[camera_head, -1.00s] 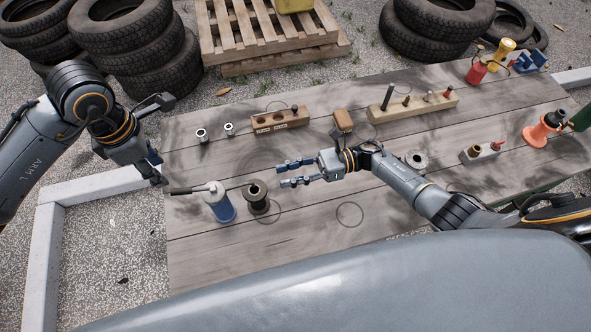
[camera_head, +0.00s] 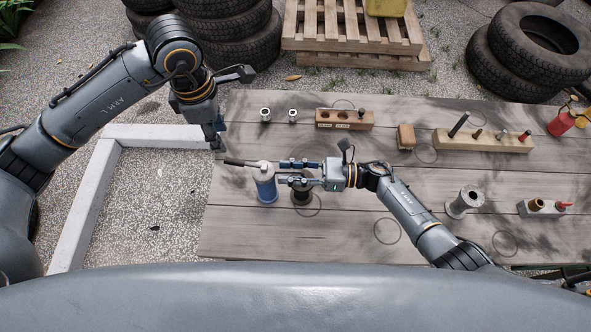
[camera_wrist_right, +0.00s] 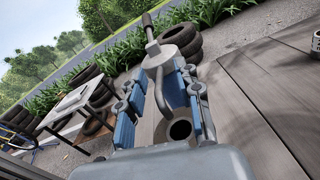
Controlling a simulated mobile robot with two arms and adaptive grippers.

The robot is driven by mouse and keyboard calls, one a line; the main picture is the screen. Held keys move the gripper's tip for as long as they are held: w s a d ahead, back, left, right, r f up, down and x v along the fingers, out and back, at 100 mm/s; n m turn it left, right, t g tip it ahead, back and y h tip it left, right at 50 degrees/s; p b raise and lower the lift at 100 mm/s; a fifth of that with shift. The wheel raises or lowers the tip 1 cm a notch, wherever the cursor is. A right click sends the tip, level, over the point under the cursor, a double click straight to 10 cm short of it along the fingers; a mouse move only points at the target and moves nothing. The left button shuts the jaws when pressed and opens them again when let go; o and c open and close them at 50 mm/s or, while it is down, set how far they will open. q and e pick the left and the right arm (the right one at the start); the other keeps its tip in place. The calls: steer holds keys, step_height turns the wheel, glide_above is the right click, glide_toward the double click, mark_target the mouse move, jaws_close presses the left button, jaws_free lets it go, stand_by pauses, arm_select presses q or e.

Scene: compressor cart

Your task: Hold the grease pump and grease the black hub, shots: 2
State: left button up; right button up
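The grease pump (camera_head: 266,187), a blue cylinder with a grey top and a dark lever handle, stands upright on the table's left part. The black hub (camera_head: 302,196), a dark spool, stands just right of it, partly hidden under my right gripper. My right gripper (camera_head: 281,171) is open, its fingertips close beside the pump. In the right wrist view the pump's grey head (camera_wrist_right: 158,54) shows between and beyond the blue finger pads, with the hub's round opening (camera_wrist_right: 180,130) below. My left gripper (camera_head: 217,143) hangs by the table's left edge; its finger opening is unclear.
Two small metal fittings (camera_head: 279,115) and a wooden block with holes (camera_head: 343,119) stand behind. A small wooden block (camera_head: 406,137), a rack with pegs (camera_head: 484,140), a silver spool (camera_head: 465,202) and a grey block (camera_head: 540,208) are right. The front middle is clear.

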jaws_close()
arm_select(q)
steer(key=shift+w+d, duration=0.1)
steer(key=c, duration=0.7)
steer(key=shift+d+m, duration=0.1)
steer(key=shift+m, duration=0.2)
jaws_close()
steer(key=shift+m+g+y, duration=0.3)
steer(key=shift+m, duration=0.2)
steer(key=shift+w+f, duration=0.2)
steer(key=shift+f, duration=3.5)
